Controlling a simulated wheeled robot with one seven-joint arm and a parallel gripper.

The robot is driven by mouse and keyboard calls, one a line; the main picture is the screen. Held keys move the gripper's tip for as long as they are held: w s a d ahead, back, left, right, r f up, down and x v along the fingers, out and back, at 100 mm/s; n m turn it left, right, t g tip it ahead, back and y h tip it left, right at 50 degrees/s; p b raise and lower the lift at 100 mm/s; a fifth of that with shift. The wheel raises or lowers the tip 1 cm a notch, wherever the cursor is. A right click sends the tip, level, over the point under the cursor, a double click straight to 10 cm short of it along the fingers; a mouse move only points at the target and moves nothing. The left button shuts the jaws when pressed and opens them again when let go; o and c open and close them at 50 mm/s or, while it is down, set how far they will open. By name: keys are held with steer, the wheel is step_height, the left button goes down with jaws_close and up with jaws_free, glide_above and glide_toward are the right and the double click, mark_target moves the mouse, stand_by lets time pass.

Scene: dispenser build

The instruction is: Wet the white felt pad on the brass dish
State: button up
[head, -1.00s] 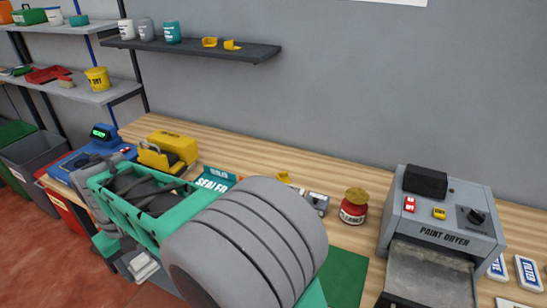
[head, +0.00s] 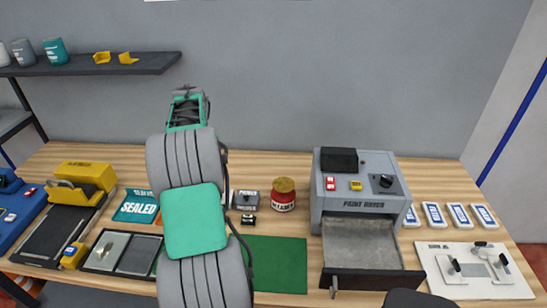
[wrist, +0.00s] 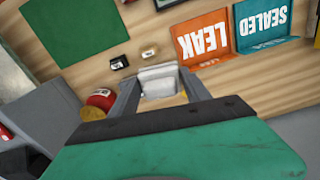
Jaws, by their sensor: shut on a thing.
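The brass dish (head: 284,185) sits as the round top of a red jar (head: 283,201) at the back of the bench, left of the paint dryer. In the wrist view the red jar (wrist: 102,98) and its brass top (wrist: 88,114) show left of the fingers. My gripper (wrist: 160,76) is shut on a whitish block (wrist: 158,80), which looks like the white felt pad; a yellowish part shows below it.
The paint dryer (head: 358,188) stands right of the jar with its tray (head: 360,240) out in front. Left of the jar are a small grey box (head: 246,200) and a black piece (head: 249,219). A green mat (head: 275,265) lies clear in front. A dark shelf (head: 110,66) hangs at upper left.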

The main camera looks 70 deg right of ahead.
steer(key=s+d+m, duration=0.3)
steer(key=s+d, duration=0.5)
steer(key=s, duration=0.1)
steer(key=m+p, duration=0.2)
steer(key=m, duration=0.2)
glide_toward(283, 184)
steer(key=shift+s+f+b, duration=0.1)
steer(key=shift+f+b, duration=2)
steer(key=shift+f, duration=0.5)
steer(key=shift+f+b, duration=0.5)
steer(key=shift+f, duration=0.6)
steer(key=shift+r+p, duration=2.35)
steer(key=shift+r, duration=1.2)
